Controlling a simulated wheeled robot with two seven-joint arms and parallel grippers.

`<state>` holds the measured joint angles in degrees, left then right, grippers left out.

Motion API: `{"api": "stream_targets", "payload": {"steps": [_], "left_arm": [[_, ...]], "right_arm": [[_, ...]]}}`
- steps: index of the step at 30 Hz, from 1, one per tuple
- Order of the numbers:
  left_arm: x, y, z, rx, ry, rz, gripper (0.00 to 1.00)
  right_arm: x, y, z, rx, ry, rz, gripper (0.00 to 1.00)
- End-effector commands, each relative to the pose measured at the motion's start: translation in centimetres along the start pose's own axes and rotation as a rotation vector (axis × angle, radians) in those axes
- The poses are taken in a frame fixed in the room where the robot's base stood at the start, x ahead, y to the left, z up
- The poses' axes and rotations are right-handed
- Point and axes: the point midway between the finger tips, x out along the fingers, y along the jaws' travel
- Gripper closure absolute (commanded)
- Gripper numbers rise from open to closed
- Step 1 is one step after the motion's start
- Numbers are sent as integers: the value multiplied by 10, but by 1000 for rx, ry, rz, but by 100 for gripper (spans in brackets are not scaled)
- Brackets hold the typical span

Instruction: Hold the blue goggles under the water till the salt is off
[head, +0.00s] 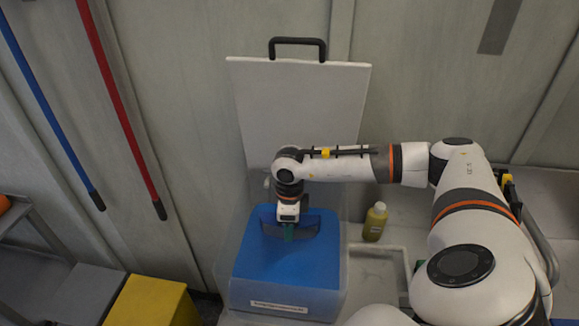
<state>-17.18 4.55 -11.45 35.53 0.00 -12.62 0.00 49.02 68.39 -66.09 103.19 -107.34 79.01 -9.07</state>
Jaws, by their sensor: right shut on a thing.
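My right gripper (288,222) points down into a clear-walled tub (228,262) and is shut on the goggles (304,227). The goggles show as a dark blue, partly see-through band on both sides of the fingers, with a teal bit below the fingertips. They are at the back part of a flat bright blue area (285,265) that fills the tub and looks like water. I cannot tell how deep they sit in it, and no salt can be made out. My left gripper is not in view.
The tub's pale lid (300,105) stands upright behind it, with a black handle on top. A yellow-green bottle (375,222) and a shallow pale tray (405,262) are to the right. A yellow box (150,302) is at lower left. Blue and red poles (120,105) lean on the wall.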

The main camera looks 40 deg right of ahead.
Motion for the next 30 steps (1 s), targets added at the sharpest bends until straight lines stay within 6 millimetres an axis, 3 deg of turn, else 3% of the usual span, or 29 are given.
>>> {"api": "stream_targets", "payload": {"steps": [30], "left_arm": [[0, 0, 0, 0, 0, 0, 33]], "right_arm": [[-98, 0, 0, -1, 1, 1, 75]]}}
